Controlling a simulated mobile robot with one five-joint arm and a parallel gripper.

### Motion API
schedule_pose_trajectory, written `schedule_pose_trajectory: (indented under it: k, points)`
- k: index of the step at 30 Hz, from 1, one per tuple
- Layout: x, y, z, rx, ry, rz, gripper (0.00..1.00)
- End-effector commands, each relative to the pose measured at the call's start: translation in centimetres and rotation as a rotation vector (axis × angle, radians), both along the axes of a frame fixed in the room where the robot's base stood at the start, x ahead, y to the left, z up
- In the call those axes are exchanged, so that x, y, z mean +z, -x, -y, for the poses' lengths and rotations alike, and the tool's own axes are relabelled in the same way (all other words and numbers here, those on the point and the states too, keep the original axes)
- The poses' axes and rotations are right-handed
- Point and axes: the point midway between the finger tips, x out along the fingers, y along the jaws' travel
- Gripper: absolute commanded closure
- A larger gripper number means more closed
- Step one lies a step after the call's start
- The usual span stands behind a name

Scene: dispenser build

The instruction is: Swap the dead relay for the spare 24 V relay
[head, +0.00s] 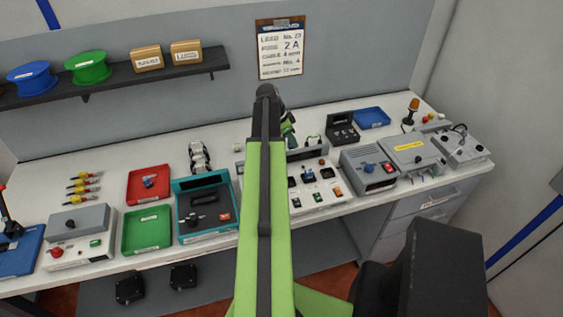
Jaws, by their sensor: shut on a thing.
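My green arm reaches up the middle of the picture. Only part of my gripper (287,131) shows beside the arm's far end, above the bench behind the white panel. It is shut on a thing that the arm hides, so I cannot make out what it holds. The white panel (330,197) has black, blue and orange modules on it, and the arm covers its left part. A red tray (135,195) at left holds a small blue and red part (151,181). I cannot tell which part is the dead relay or the spare one.
A green tray (130,243) and a teal-framed unit (222,232) stand left of the arm. A grey box (368,180) stands right of the panel. A black case (342,135) and blue tray (371,116) are behind. A shelf (115,80) holds spools and boxes.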

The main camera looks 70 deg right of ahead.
Motion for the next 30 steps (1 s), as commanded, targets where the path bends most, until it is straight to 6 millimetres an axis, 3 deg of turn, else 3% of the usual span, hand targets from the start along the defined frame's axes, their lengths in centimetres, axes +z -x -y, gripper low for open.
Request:
schedule_pose_trajectory:
  k: [4, 9, 14, 23, 30]
  points:
    - [-0.4, -0.1, -1.3, 0.003, 0.000, 0.000, 1.00]
    - [-1.9, 1.6, -6.8, -0.018, 0.001, 0.001, 1.00]
    - [-2.6, 2.7, -10.2, -0.035, -0.001, 0.000, 1.00]
    - [-3.0, 2.6, -10.5, -0.037, 0.000, 0.000, 1.00]
    - [-5.1, 2.5, -10.5, -0.036, 0.000, 0.000, 1.00]
